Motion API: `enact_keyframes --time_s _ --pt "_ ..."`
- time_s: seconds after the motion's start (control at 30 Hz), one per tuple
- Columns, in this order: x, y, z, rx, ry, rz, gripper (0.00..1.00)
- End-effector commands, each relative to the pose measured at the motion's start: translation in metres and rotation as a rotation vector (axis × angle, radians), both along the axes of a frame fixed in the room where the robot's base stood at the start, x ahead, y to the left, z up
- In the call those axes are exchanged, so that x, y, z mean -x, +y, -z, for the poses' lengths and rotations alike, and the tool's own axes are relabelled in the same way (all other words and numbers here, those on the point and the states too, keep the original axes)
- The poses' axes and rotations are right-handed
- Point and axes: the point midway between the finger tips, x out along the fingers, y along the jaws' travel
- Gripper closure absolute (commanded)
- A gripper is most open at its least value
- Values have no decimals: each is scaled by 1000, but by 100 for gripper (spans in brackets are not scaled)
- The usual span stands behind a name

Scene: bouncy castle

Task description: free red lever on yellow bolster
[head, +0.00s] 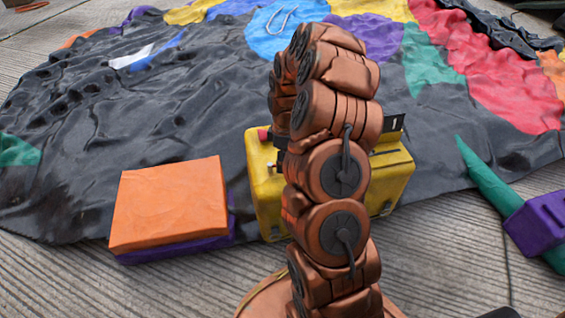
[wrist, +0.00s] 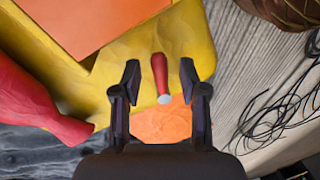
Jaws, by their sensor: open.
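The red lever (wrist: 159,74) stands out from the yellow bolster (wrist: 112,72) in the wrist view, with a pale round end toward the camera. My gripper (wrist: 160,67) is open, with one dark finger on each side of the lever. Gaps show between the lever and both fingers, so it is not gripped. In the head view my arm covers the middle, and my gripper and the lever cannot be made out. A yellow boxy body (head: 395,180) shows behind the arm; I cannot tell if it is the bolster.
An orange block (head: 168,203) lies on a purple one at left. A purple block (head: 540,222) with a green piece is at right. Crumpled black and coloured fabric (head: 90,120) covers the planks behind. The wrist view shows loose dark cables (wrist: 275,122) and a red shape (wrist: 38,108).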

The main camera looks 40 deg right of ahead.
Motion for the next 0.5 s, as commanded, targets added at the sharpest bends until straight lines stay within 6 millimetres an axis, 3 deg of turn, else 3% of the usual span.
enact_keyframes --time_s 0.17,0.5 --pt "0 0 0 1 -1 0 57" --pt "0 0 0 0 -1 1 92"
